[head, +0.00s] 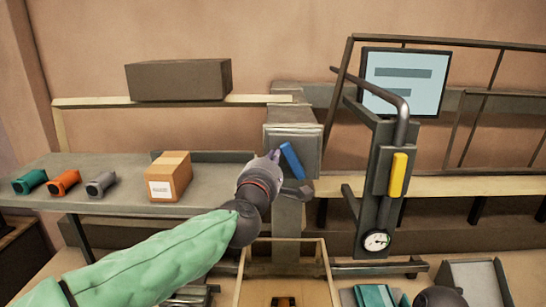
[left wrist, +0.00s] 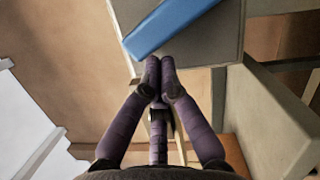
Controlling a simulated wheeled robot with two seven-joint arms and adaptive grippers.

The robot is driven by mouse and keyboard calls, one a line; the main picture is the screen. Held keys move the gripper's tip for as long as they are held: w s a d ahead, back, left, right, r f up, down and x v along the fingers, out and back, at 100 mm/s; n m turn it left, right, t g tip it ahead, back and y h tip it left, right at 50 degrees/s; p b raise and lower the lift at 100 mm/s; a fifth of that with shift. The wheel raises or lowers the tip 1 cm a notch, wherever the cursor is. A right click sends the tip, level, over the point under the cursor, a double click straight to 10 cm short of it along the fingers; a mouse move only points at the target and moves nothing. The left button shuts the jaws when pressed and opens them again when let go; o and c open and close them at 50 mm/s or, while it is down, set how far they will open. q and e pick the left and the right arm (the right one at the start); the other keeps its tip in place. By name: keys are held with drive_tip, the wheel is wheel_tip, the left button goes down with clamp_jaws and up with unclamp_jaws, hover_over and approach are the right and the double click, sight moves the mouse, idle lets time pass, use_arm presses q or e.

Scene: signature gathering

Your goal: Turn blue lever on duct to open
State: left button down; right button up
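The blue lever (head: 292,161) is a flat bar on the front of the grey duct box (head: 308,139). It is tilted, with its upper end to the left. My left gripper (head: 275,156) is just left of the lever's upper part. In the left wrist view the two fingertips (left wrist: 160,66) are pressed together with nothing between them. The blue lever (left wrist: 168,26) lies just beyond the tips, across the grey box face. I cannot tell whether the tips touch it.
A yellow handle (head: 399,174) and a gauge (head: 377,240) are on a dark post to the right. A cardboard box (head: 169,177) and several coloured cylinders stand on the grey shelf (head: 120,197) at left. An open wooden crate (head: 284,246) is below the duct.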

use_arm(q)
drive_tip(key=shift+d+r+m+g+p, duration=0.25)
drive_tip(key=shift+r+m+g+p, duration=0.1)
drive_tip(key=shift+m+p, duration=0.75)
idle(1.8)
drive_tip(key=shift+d+r+p, duration=0.15)
drive_tip(key=shift+r+p, duration=0.15)
drive_tip(key=shift+p, duration=0.5)
idle(3.9)
